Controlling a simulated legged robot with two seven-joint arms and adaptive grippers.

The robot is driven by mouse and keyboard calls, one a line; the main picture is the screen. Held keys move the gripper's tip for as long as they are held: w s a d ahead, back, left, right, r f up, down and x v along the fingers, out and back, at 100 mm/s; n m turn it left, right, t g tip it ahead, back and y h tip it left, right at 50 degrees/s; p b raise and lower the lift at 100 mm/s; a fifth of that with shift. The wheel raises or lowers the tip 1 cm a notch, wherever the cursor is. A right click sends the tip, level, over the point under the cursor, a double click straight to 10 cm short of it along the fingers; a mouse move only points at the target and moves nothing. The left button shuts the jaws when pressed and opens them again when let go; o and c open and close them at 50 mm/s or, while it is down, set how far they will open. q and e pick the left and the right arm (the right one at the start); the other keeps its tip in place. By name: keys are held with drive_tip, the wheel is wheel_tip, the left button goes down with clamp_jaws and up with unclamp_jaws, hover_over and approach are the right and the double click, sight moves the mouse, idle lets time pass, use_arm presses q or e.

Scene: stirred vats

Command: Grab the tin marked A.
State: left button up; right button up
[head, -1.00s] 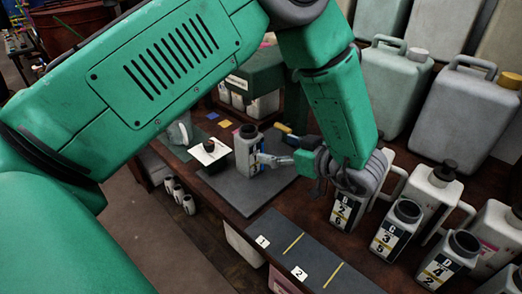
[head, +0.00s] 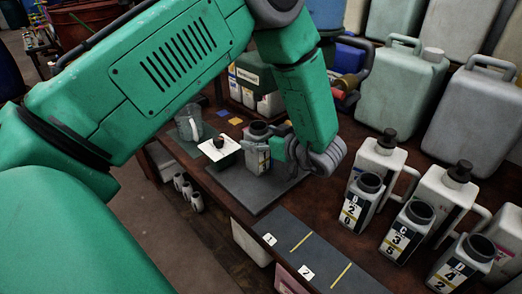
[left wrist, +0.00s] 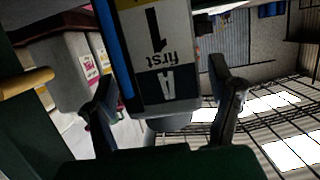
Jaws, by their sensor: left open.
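The tin marked A (head: 257,131) stands upright on a dark grey mat (head: 248,195) on the brown bench. In the left wrist view the tin (left wrist: 155,45) shows upside down, with "A", "first" and "1" on its label. My left gripper (head: 270,152) is at the right side of the tin in the head view. In the left wrist view its two open fingers (left wrist: 163,82) stand on either side of the tin, with visible gaps. Part of the tin is hidden behind the gripper in the head view. My right gripper is not in view.
Three other open-necked labelled tins (head: 362,200) stand at the right, with white capped jugs (head: 383,157) behind them. A dark strip with numbered spots (head: 318,250) is empty in front.

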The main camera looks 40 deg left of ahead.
use_arm(q)
drive_tip(key=shift+a+f, duration=0.1)
drive_tip(key=shift+a, duration=0.25)
drive_tip(key=c, duration=1.6)
drive_tip(key=shift+d, duration=0.1)
drive_tip(key=shift+c, duration=0.7)
